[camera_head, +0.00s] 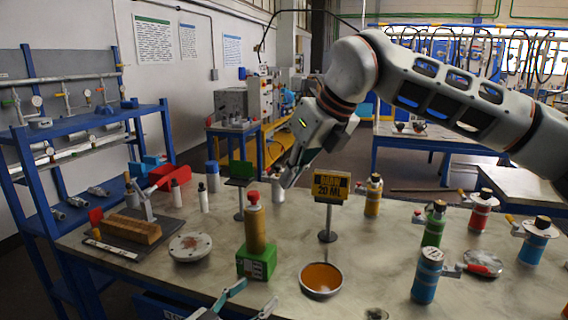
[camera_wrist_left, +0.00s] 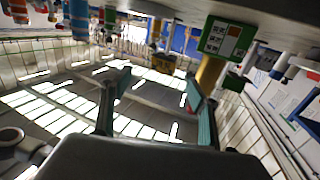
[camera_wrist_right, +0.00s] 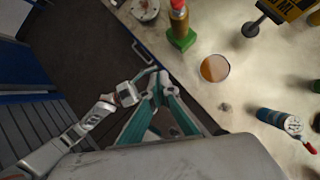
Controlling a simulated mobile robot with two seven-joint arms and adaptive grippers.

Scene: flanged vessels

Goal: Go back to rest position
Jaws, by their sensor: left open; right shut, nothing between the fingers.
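My left gripper (camera_head: 255,298) is open and empty at the near edge of the table, below the green block. Its two spread fingers also show in the left wrist view (camera_wrist_left: 157,75), with nothing between them.
A brown cylinder (camera_head: 254,228) stands on a green block (camera_head: 257,262). Right of it are a round dish with orange contents (camera_head: 321,279) and a yellow "20 ML" sign (camera_head: 331,187). Several coloured vessels, including a blue one (camera_head: 426,277), stand at the right. A blue shelf (camera_head: 77,140) is at left.

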